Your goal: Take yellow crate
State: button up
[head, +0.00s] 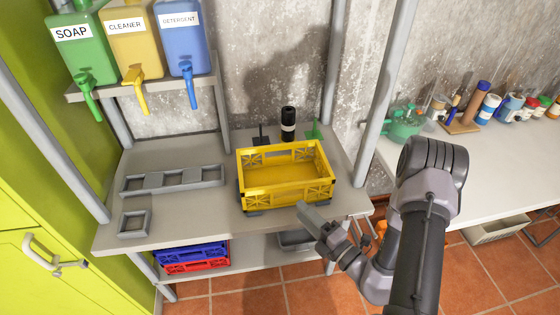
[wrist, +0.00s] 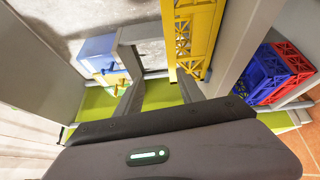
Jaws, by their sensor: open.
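The yellow crate (head: 285,191) stands upright on the grey worktop, with lattice panels at its corners and an open top; it looks empty. In the wrist view part of its lattice side (wrist: 196,40) shows at the top centre, beyond the tip of the right-hand finger. My gripper (head: 312,228) is at the worktop's front edge, just off the crate's front right corner. In the wrist view its two fingers (wrist: 160,84) are spread apart with nothing held between them. I cannot tell whether a finger touches the crate.
Grey trays (head: 172,179) lie left of the crate. A black bottle (head: 288,124) stands behind it. Blue (head: 190,252) and red crates (head: 198,267) sit on the shelf below. Soap, cleaner and detergent dispensers (head: 133,45) hang above left. A bench (head: 470,175) stands right.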

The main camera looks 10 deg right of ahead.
aim_at(285, 190)
jog(key=w+f, duration=0.1)
jog(key=w, duration=0.2)
jog(key=w+a+m+h+b, duration=0.1)
jog(key=w, duration=0.2)
jog(key=w+a+f+m+h+b, duration=0.1)
jog(key=w, duration=0.3)
jog(key=shift+a+f+t, duration=0.2)
jog(key=shift+f+t, duration=0.1)
jog(key=shift+f, duration=0.05)
jog(key=b+x, duration=0.2)
jog(key=x, duration=0.4)
jog(key=shift+w+d+r, duration=0.1)
jog(key=shift+w+r, duration=0.05)
jog(key=shift+w, duration=0.05)
grip_shut()
